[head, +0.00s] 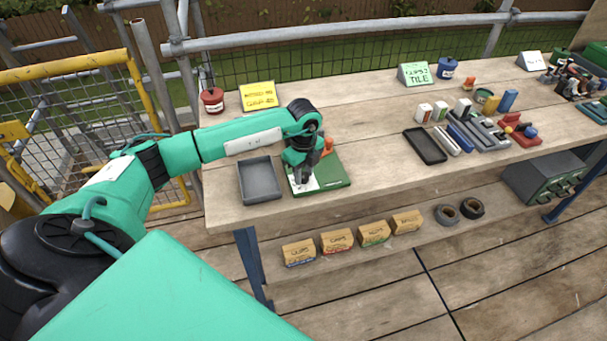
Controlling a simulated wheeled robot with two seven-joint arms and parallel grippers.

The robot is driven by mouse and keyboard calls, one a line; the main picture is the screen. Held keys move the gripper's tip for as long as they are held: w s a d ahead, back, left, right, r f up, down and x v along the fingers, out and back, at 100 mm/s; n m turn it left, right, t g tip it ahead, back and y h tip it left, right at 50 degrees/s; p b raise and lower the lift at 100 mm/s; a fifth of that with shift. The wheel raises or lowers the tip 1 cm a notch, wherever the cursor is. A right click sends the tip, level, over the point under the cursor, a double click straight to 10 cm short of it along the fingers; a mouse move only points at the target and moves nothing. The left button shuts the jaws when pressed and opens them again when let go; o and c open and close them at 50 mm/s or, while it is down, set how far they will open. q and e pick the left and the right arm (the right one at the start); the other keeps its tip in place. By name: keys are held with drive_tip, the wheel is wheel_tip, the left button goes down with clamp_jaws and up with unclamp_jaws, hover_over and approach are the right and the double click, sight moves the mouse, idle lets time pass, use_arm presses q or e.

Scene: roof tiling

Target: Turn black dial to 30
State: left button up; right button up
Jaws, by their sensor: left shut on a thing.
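A green board (332,178) with a white face on its left part lies on the near left of the bench. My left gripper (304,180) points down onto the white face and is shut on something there. The thing between the fingers is very small and mostly hidden by them; by its place on the white face it seems to be the black dial. The scale marks and the dial's reading cannot be made out. My right gripper is not in view.
A grey tray (260,181) lies just left of the board. An orange object (327,146) stands at the board's back edge. A yellow sign (258,96) and a red pot (212,100) stand behind. A black tray (425,146) lies to the right, with bare bench between.

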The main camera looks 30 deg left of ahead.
use_arm(q)
drive_tip(key=shift+f+m+b, duration=0.1)
drive_tip(key=shift+m+b, duration=0.25)
drive_tip(key=shift+m, duration=0.45)
drive_tip(key=shift+m+b, duration=0.6)
drive_tip(key=shift+m, duration=0.9)
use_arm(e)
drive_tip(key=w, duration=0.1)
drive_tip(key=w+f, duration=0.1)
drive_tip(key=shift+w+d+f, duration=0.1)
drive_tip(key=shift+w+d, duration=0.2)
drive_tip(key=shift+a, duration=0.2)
